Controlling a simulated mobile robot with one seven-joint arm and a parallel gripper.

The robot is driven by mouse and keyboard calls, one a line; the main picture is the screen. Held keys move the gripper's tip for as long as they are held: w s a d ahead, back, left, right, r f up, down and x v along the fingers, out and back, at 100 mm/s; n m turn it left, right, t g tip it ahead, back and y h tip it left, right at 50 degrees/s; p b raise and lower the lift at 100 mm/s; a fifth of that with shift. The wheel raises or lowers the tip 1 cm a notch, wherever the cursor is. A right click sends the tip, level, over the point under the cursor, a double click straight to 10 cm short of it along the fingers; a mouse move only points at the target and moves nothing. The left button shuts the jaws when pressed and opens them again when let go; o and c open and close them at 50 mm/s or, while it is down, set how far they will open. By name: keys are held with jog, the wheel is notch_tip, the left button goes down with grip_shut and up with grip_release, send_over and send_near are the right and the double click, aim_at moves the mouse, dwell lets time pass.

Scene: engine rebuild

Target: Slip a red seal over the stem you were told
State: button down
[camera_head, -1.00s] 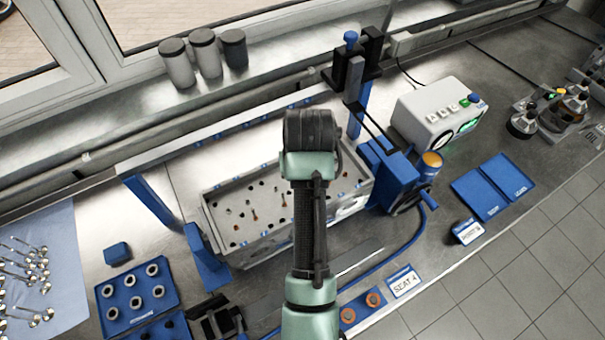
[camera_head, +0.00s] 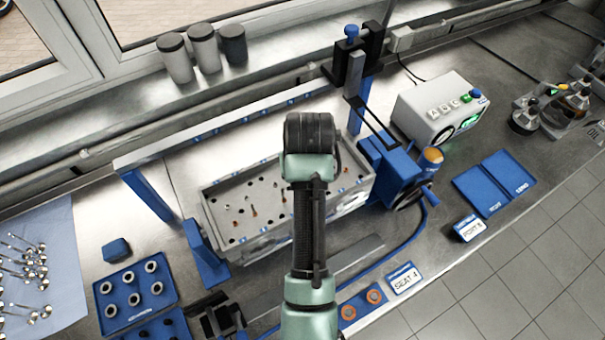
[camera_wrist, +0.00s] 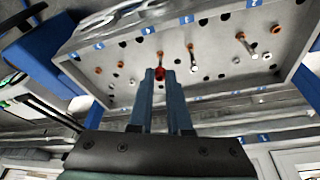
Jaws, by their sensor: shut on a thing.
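My gripper (camera_wrist: 160,84) shows in the wrist view, its two blue fingers shut on a red seal (camera_wrist: 159,73) at their tips. The seal is over the face of the grey cylinder head (camera_wrist: 215,78), among its holes and stems. I cannot tell whether the seal touches a stem. In the head view the cylinder head (camera_head: 232,240) lies in the middle, and my arm hides the gripper and part of the head.
Two orange rings (camera_head: 375,296) lie in a blue tray beside a SEAT 4 card (camera_head: 403,278). A PORT 5 card (camera_head: 467,228) stands at right. A blue-and-black fixture (camera_head: 395,172) stands at the head's right end.

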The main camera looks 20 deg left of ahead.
jog(key=c, duration=0.8)
grip_release()
jog(key=shift+p+v, duration=2.15)
jog(key=shift+v, duration=4.3)
